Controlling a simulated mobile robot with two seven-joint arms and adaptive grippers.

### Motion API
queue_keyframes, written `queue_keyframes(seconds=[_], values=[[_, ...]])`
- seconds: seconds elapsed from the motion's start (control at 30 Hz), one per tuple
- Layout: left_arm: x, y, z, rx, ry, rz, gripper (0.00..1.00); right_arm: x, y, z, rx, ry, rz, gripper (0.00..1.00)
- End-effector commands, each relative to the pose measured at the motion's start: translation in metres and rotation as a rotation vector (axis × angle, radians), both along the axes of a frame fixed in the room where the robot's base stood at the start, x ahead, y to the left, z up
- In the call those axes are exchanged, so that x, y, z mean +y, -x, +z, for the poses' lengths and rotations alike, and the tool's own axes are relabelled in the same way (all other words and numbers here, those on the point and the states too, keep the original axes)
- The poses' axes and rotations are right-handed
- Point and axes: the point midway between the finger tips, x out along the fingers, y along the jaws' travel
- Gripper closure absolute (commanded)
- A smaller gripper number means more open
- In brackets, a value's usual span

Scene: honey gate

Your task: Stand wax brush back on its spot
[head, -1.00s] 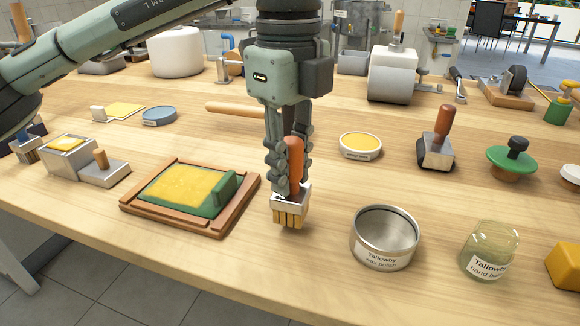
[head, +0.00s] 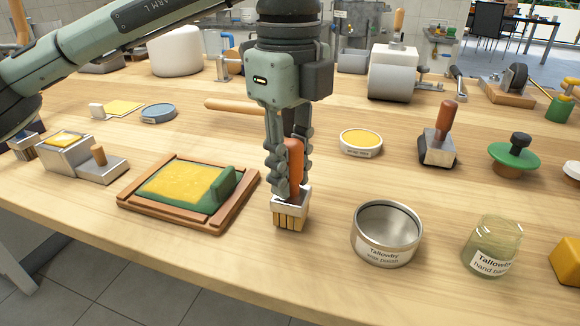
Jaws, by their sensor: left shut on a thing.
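The wax brush (head: 291,207) has an orange-brown handle, a metal ferrule and tan bristles pointing down. It stands upright between the wooden tray and the open tin. My left gripper (head: 288,178) comes down from above and is shut on its handle. The bristle ends are at or very near the table top; I cannot tell if they touch. No marked spot for the brush shows; the wood under it may be hiding one. My right gripper is not in view.
A wooden-framed tray (head: 187,192) with a yellow sheet lies just left of the brush. An open tin (head: 386,234) and a glass jar (head: 491,245) stand to its right. A yellow-filled dish (head: 361,142) and a metal block with handle (head: 438,140) stand behind.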

Motion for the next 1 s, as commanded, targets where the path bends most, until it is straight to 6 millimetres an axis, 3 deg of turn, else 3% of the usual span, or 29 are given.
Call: queue_keyframes(seconds=[0.43, 0.47, 0.63, 1.0], values=[[0.0, 0.0, -0.0068, 0.0, 0.0, 0.0, 1.0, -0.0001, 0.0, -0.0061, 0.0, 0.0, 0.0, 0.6], [0.0001, 0.0, -0.0068, 0.0, 0.0, 0.0, 0.77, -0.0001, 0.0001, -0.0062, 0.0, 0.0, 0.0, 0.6], [0.0001, 0.0, -0.0069, 0.0, 0.0, 0.0, 0.56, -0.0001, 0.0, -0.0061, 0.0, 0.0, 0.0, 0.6], [0.0, 0.0, -0.0047, 0.0, 0.0, 0.0, 0.54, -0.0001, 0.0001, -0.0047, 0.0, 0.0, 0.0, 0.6]])
